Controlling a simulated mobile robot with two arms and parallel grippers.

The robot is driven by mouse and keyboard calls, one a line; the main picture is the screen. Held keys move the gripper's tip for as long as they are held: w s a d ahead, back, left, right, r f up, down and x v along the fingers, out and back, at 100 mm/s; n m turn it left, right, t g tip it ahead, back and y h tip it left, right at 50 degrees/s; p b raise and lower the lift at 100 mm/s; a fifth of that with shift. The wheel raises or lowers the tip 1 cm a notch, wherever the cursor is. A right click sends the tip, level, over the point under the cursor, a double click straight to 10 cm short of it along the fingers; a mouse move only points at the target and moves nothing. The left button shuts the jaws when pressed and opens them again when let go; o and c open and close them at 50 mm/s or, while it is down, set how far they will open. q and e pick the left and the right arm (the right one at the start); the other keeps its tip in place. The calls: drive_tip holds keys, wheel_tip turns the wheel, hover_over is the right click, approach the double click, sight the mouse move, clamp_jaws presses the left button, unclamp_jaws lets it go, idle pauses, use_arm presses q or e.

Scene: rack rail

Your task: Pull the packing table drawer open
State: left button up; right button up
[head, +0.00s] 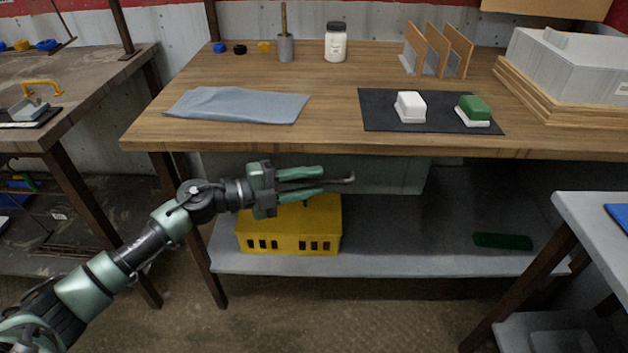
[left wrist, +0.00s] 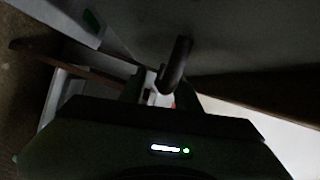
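The packing table drawer (head: 395,174) is a grey-green front under the wooden tabletop; its left part is behind my arm and gripper. Its grey bar handle (head: 345,179) sticks out just past my left fingertips. My left gripper (head: 322,181) reaches in from the left, fingers pointing right and spread apart, with the handle's near end between or beside the tips. In the left wrist view the handle (left wrist: 177,65) is a dark curved bar just beyond the fingertips (left wrist: 160,92). Contact cannot be told. My right gripper is not in view.
The tabletop (head: 330,140) holds a grey cloth (head: 240,104), a black mat (head: 380,118) and a white jar (head: 336,42). A yellow crate (head: 290,228) stands on the lower shelf below my gripper. A grey table (head: 590,225) stands at the right front.

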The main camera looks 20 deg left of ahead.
use_arm(q)
drive_tip(key=shift+w+d, duration=0.25)
drive_tip(key=shift+d, duration=0.1)
clamp_jaws()
idle(1.2)
